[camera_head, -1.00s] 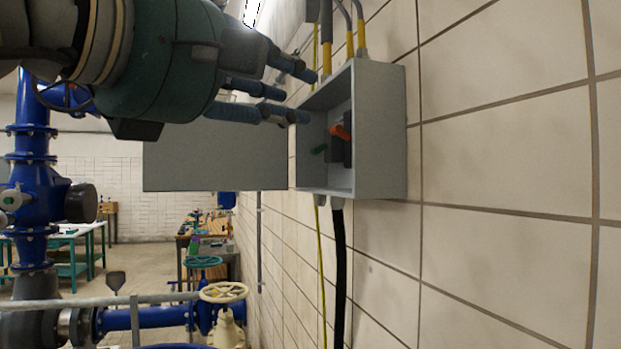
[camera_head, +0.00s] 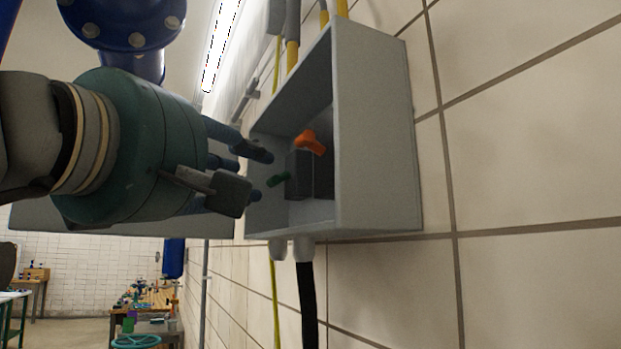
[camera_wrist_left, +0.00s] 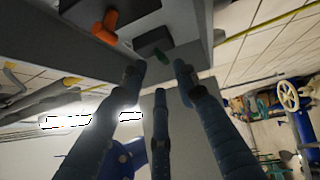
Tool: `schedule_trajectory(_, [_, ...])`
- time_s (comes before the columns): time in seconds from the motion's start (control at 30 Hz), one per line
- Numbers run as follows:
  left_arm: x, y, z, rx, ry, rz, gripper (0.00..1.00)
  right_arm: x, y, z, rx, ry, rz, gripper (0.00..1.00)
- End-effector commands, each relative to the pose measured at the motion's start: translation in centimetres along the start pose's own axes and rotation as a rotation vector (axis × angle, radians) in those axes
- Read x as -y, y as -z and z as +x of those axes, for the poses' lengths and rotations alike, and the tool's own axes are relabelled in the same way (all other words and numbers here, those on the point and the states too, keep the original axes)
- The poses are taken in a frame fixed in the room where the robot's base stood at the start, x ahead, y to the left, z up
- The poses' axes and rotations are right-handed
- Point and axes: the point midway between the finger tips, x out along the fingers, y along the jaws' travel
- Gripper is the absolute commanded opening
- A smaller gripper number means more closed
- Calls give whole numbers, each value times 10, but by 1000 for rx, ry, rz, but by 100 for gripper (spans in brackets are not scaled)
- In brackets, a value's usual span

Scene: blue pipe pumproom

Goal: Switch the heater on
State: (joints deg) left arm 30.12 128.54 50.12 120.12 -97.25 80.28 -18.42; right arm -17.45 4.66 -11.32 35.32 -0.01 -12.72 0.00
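A grey wall box (camera_head: 377,140) with an open front is fixed to the tiled wall. Inside are an orange rotary handle (camera_head: 310,142) on a dark block and a smaller green handle (camera_head: 278,180) to its lower left. Both also show in the left wrist view, the orange handle (camera_wrist_left: 105,27) at upper left and the green handle (camera_wrist_left: 160,54) just beyond the fingertips. My left gripper (camera_head: 262,174) is at the box's open side, fingers apart and empty, tips close to the green handle. Whether they touch it, I cannot tell. My right gripper is not in view.
The box's grey open door (camera_head: 60,217) is partly hidden behind my left gripper. Yellow conduits (camera_head: 293,62) enter the box from above and a black cable (camera_head: 307,300) leaves below. A blue flanged pipe (camera_head: 125,25) is overhead. A workbench (camera_head: 150,300) stands far behind.

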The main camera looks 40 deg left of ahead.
Motion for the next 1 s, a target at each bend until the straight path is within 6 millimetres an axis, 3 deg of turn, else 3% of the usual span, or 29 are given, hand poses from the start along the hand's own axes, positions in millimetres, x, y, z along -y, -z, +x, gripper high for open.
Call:
schedule_trajectory(0.1, [-1,0,26,0,7,-2,30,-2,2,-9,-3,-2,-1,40])
schedule_trajectory(0.3, [0,0,55,0,5,-2,30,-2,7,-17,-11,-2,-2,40])
schedule_trajectory(0.73, [1,1,67,-1,1,-2,30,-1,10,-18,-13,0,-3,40])
schedule_trajectory(0.77, [1,1,67,-1,1,-2,28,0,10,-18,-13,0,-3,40])
schedule_trajectory(0.9, [1,1,66,-1,1,-2,0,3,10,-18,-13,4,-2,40])
schedule_trajectory(1.0, [1,0,66,-1,3,-2,0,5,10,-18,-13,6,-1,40])
